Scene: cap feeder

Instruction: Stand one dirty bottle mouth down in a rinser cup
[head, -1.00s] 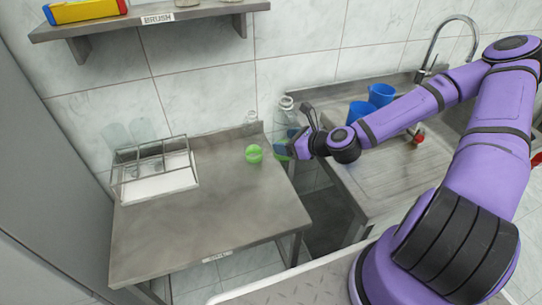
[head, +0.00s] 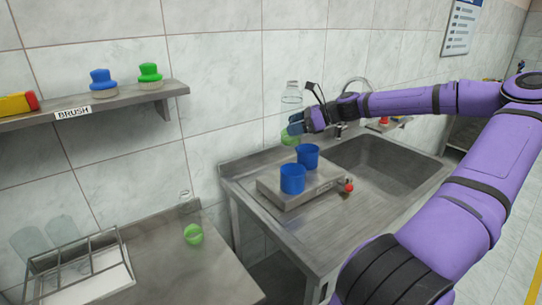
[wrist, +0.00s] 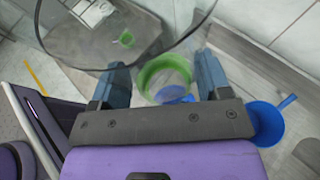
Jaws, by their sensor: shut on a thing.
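My gripper (head: 296,124) is shut on a clear bottle (head: 291,92) with a green patch at its lower end (head: 289,137). The bottle is held roughly upright, narrower end up, in the air beyond the blue cups. In the wrist view the bottle (wrist: 163,72) lies between the two fingers, its green ring low. Two blue rinser cups (head: 292,179) and (head: 308,155) stand on a steel base beside the sink; nothing is seen standing in them. A blue cup also shows in the wrist view (wrist: 266,124). Another clear bottle with green (head: 193,234) stands on the left table.
The sink basin (head: 385,160) and tap (head: 357,90) lie right of the cups. A red knob (head: 348,187) is on the rinser base (head: 270,193). A wire rack (head: 75,262) with clear glasses is on the left table. A brush shelf (head: 100,103) hangs on the wall.

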